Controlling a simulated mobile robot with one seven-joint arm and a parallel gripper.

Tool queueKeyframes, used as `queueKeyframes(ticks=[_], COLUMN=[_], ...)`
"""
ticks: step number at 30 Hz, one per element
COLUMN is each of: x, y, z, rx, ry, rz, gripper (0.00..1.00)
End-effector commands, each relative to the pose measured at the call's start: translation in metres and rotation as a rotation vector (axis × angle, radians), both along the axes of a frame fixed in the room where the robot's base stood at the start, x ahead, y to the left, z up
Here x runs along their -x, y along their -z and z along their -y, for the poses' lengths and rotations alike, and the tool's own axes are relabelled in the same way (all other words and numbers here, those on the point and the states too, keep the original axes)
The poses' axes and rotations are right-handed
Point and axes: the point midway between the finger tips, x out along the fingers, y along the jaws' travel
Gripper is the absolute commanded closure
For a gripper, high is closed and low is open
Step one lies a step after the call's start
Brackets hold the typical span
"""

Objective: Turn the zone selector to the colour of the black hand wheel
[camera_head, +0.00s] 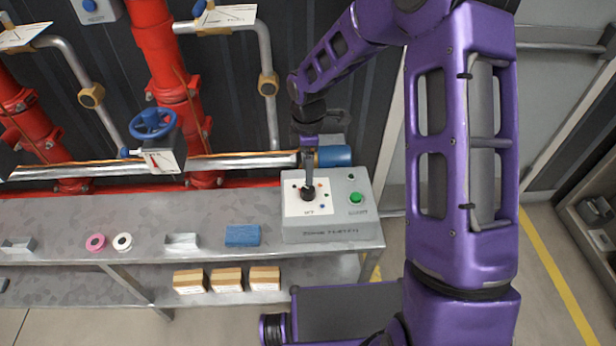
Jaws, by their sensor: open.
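The zone selector is a black knob (307,194) on a white plate (327,208), on top of a grey box (332,234). Small coloured dots ring the knob; where the knob points is too small to tell. My gripper (308,184) points down right over the knob and hides part of it; its jaws are open, and I cannot tell whether they touch the knob. A blue hand wheel (152,123) with a white gauge-like plate (162,160) stands on the pipework at left. I see no hand wheel that is clearly black.
The box stands at the right end of a grey bench (225,210) and bears a green button (356,197). A blue block (242,235), a pink ring (96,242) and a white ring (122,242) lie on the bench. Red pipes (160,45) rise behind. Several cartons (227,279) sit below.

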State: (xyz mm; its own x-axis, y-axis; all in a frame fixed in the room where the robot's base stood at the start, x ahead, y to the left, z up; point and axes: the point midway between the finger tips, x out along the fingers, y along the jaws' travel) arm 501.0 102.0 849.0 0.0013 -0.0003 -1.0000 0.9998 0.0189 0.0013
Motion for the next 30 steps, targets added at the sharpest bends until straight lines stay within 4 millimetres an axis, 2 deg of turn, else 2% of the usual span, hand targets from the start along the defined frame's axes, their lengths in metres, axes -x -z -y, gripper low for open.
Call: queueKeyframes(ticks=[1,6,12,18,30], x=[-0.001,-0.001,0.000,0.000,0.000], y=[-0.017,-0.055,-0.083,-0.092,-0.091], z=[0.000,0.000,0.000,0.000,0.000], rx=[0.000,0.000,0.000,0.000,0.000], ry=[0.001,0.001,0.001,0.000,-0.001], rz=[0.004,0.004,0.001,-0.001,-0.001], gripper=[0.19,0.19,0.19,0.19,0.19])
